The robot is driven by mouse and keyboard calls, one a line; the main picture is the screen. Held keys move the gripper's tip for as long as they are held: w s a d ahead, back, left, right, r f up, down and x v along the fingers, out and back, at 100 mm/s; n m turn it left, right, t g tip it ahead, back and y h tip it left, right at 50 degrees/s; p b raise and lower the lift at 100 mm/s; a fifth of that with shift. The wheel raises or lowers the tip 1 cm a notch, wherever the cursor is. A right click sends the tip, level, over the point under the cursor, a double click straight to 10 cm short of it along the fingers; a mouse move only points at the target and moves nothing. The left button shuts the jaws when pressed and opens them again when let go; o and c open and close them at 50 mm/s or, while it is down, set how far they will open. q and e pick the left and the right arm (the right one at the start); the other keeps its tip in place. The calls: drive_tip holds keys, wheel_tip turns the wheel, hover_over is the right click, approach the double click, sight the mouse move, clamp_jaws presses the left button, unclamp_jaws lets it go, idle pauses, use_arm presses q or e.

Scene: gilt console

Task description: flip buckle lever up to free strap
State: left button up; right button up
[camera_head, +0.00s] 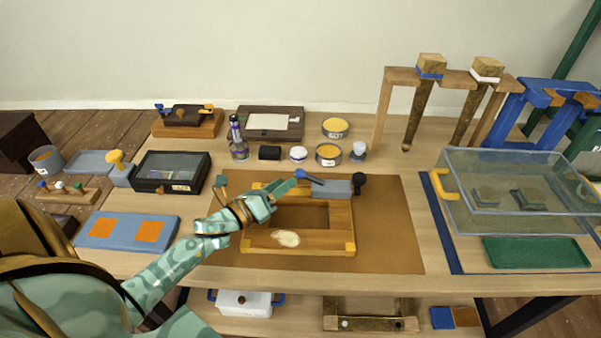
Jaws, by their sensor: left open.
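A wooden frame (348,232) with brass-coloured corners lies on the brown mat (388,222). A grey block (332,189) sits at its far right edge, with a blue lever-like piece (310,177) at its left end and a dark round knob (359,182) at its right. I take this to be the buckle; I cannot make out a strap. My left gripper (291,186) is open over the far part of the frame, its fingertips just left of the blue piece. I cannot tell whether they touch it. The gripper hides part of the frame's left side. My right gripper is not in view.
A clear lidded box (510,215) and a wooden rack (397,77) with brushes stand right. Tins, a bottle (237,140) and boxes line the back. A blue pad (127,231) with orange squares lies left. The mat's right part is clear.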

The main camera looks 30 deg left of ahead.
sight(296, 175)
use_arm(q)
drive_tip(key=w, duration=0.3)
drive_tip(key=w+d, duration=0.1)
drive_tip(key=w, duration=0.2)
drive_tip(key=shift+w+d, duration=0.2)
drive_tip(key=shift+w, duration=0.1)
clamp_jaws()
